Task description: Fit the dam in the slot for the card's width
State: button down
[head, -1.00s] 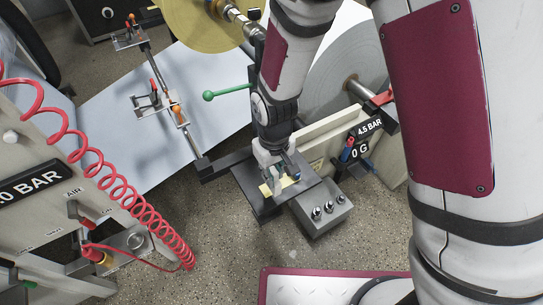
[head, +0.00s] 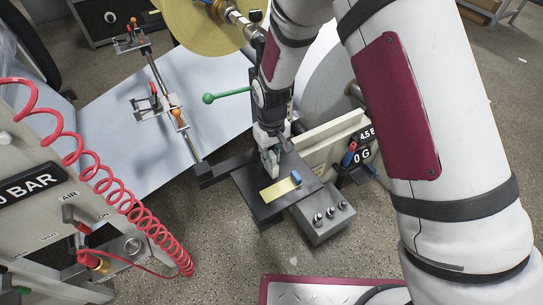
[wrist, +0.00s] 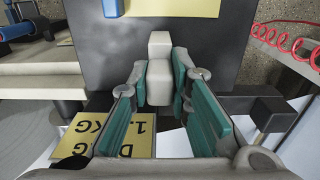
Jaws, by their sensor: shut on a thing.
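My gripper (head: 271,165) is over the far left part of a dark plate (head: 262,212). In the wrist view its green-padded fingers (wrist: 160,78) are closed on a pale grey stepped block (wrist: 160,48), likely the dam. The block is upright between the pads; I cannot tell whether its foot touches the plate. The yellow card (head: 277,191) lies on the dark plate nearer the front, with a small blue block (head: 296,177) at its right end. The card also shows at the top of the wrist view (wrist: 180,8). I cannot make out the slots.
A grey box with several knobs (head: 325,216) is beside the plate at front right. A cream panel with gauge labels (head: 325,146) stands behind it. A green-knobbed lever (head: 208,98) is at the back left. A coiled red hose (head: 120,205) hangs at left, in front of pale paper (head: 110,120).

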jog(key=c, duration=1.5)
grip_release()
notch_tip(320, 180, up, 12)
jog(key=shift+r+p, duration=0.1)
jog(key=shift+p, duration=0.7)
